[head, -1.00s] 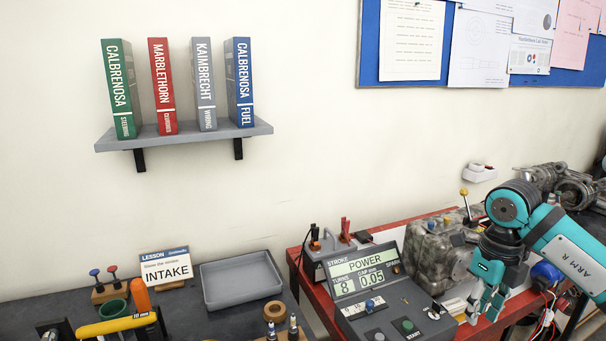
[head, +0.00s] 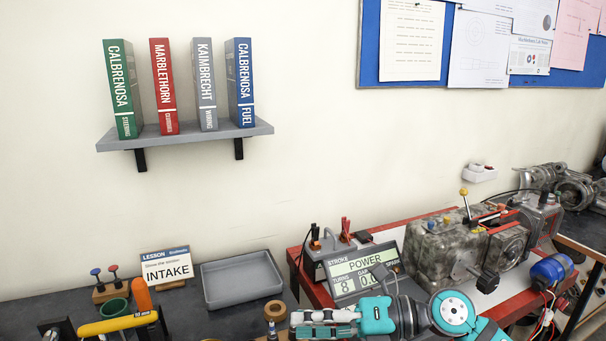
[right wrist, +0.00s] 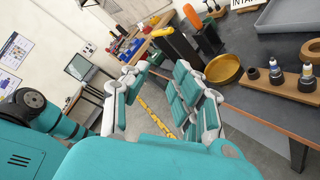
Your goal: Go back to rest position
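My right gripper (head: 300,324) is low in the middle of the head view, in front of the grey power meter box (head: 345,277) and pointing left. The teal arm behind it comes in from the bottom right and hides the lower part of that box. In the right wrist view the gripper's teal fingers (right wrist: 160,85) stand apart with bare floor showing between them, so it is open and empty. My left gripper is in neither view.
A grey tray (head: 279,289) and an INTAKE card (head: 166,267) are on the dark bench at left. An engine (head: 440,250) stands on the red-edged bench. A book shelf (head: 200,137) hangs above. The wrist view shows a brass-coloured bowl (right wrist: 224,70) and open floor.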

